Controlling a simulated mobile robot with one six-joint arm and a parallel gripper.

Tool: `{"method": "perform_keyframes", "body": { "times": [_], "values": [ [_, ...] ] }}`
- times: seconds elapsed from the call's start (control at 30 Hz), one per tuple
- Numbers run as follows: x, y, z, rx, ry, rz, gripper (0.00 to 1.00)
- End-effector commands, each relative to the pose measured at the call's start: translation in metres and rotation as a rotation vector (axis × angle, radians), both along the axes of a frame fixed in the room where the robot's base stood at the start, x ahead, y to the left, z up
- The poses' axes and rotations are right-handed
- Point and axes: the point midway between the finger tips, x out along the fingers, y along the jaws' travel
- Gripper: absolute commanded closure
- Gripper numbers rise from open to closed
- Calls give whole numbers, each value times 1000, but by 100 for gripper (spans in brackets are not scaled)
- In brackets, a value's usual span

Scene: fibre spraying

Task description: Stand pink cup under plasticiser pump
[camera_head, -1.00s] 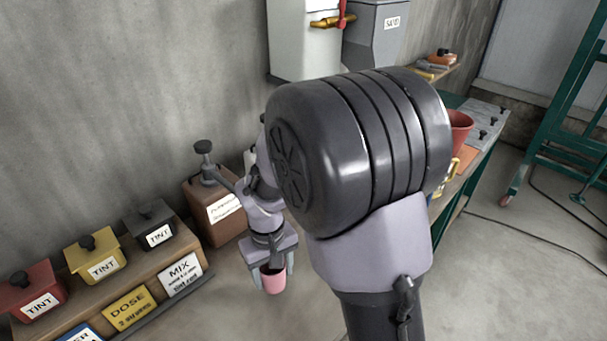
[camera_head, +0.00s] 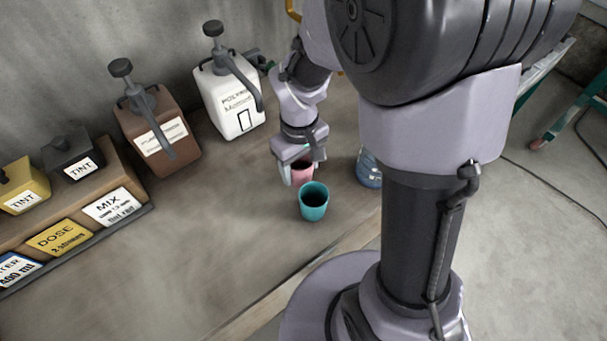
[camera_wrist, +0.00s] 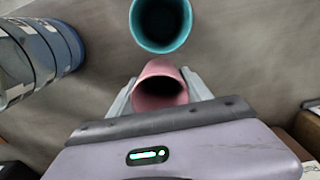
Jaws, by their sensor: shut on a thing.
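The pink cup (camera_head: 302,171) is between the fingers of my gripper (camera_head: 297,172), which is shut on it. In the wrist view the pink cup (camera_wrist: 160,85) shows its open mouth between both fingers. In the head view the gripper and a teal cup in front hide part of it. I cannot tell whether its base touches the bench. The plasticiser pump appears to be the brown container (camera_head: 157,135) with a dark pump head and spout, left of my gripper. Its label is too blurred to read surely.
A teal cup (camera_head: 313,205) stands just in front of the pink cup. A blue-banded container (camera_head: 369,168) is to its right. A white labelled pump container (camera_head: 230,95) stands behind. Tint boxes (camera_head: 73,152) line a shelf at left. The bench (camera_head: 215,215) before the brown pump is clear.

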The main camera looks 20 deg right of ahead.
Motion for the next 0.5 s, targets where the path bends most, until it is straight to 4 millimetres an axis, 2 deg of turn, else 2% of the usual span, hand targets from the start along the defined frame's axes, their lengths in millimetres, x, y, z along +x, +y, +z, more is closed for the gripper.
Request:
{"method": "perform_keyframes", "body": {
  "times": [0.03, 0.1, 0.47, 0.5],
  "values": [
    [0, 0, -17, 0, 2, 0, 82],
    [0, 0, -30, 1, 1, 0, 82],
    [0, 0, -32, 0, 0, -1, 82],
    [0, 0, -31, 0, -1, -1, 37]
  ]
}}
